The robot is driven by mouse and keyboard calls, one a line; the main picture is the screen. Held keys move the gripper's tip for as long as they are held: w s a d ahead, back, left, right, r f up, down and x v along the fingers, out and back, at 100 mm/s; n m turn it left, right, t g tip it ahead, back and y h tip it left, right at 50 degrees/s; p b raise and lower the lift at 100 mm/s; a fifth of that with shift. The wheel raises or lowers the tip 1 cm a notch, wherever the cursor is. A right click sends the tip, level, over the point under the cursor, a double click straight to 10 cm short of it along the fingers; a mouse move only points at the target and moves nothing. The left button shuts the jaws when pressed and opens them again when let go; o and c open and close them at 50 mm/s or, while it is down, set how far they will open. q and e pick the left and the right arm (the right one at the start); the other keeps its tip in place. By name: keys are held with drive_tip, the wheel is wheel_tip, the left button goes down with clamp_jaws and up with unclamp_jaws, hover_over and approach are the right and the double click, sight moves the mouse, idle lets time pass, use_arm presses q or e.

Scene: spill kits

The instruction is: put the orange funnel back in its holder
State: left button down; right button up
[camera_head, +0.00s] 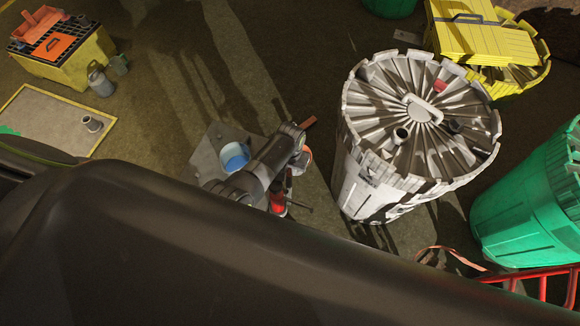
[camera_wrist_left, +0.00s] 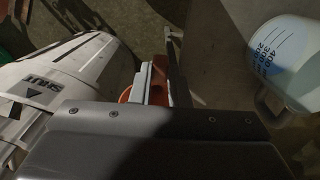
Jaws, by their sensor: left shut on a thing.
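My left gripper (camera_head: 297,162) is low near the floor, between a blue-and-white jug and the big white drum. It is shut on an orange thing, which I take to be the orange funnel (camera_head: 308,153). Only slivers of orange show beside the jaws, and my arm hides the rest. In the left wrist view the orange funnel (camera_wrist_left: 125,95) shows next to the pale finger of my left gripper (camera_wrist_left: 163,75). I cannot pick out the funnel's holder for certain. My right gripper is not in view.
The white drum (camera_head: 354,190) stands close right of the gripper. The jug (camera_head: 235,157) stands on a grey plate (camera_head: 207,150) to the left. A red object (camera_head: 278,204) sits just below the gripper. A green drum (camera_head: 515,215) and yellow container (camera_head: 465,40) stand farther right.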

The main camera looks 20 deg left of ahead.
use_arm(q)
drive_tip(key=shift+f+b, duration=0.8)
drive_tip(key=shift+f, duration=0.3)
drive_tip(key=c, duration=1.3)
unclamp_jaws()
drive_tip(key=shift+r, duration=0.1)
wheel_tip(320, 180, up, 8)
drive_tip(key=p, duration=0.8)
